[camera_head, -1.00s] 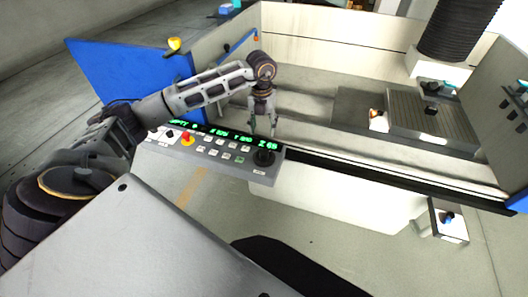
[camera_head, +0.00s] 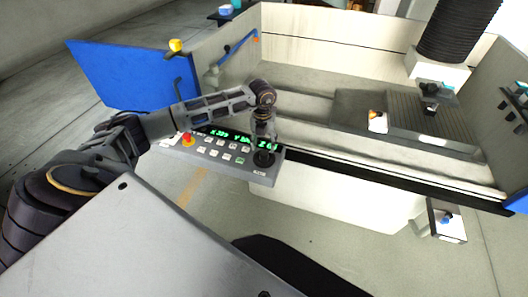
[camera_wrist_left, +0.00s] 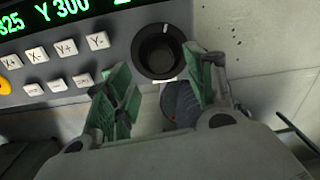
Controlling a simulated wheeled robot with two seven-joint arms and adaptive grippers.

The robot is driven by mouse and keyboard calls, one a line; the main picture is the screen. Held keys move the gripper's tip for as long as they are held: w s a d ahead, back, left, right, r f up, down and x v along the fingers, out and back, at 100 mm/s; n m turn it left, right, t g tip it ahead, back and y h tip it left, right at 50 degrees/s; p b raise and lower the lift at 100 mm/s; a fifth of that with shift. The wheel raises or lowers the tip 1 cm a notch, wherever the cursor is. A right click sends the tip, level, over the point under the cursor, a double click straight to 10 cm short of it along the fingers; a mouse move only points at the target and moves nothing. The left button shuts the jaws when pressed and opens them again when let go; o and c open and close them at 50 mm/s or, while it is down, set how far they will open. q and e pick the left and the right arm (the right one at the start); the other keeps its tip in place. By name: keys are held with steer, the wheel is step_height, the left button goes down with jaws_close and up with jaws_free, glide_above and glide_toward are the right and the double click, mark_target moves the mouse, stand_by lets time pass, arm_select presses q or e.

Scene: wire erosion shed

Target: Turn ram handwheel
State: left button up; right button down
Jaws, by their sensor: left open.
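The ram handwheel appears to be the round black knob (camera_head: 264,159) at the right end of the grey control panel (camera_head: 262,175). In the left wrist view the knob (camera_wrist_left: 158,52) shows a white mark at its top edge. My left gripper (camera_head: 264,145) is over the knob end of the panel. In the left wrist view its green-padded fingers (camera_wrist_left: 160,85) are open and empty, with the knob just beyond and between the tips. I cannot tell whether they touch it. My right gripper is not in view.
The panel has white buttons (camera_head: 221,151), a red stop button (camera_head: 187,140) and a green display (camera_head: 228,135). Behind it is the machine's open tank (camera_head: 310,90), with a dark slotted table (camera_head: 440,118). A blue panel (camera_head: 125,75) stands at the left.

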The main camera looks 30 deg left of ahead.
mark_target(264, 153)
arm_select(q)
steer(key=shift+f+p, duration=0.35)
steer(key=shift+f, duration=2.5)
steer(key=shift+c, duration=0.3)
steer(key=c, duration=1)
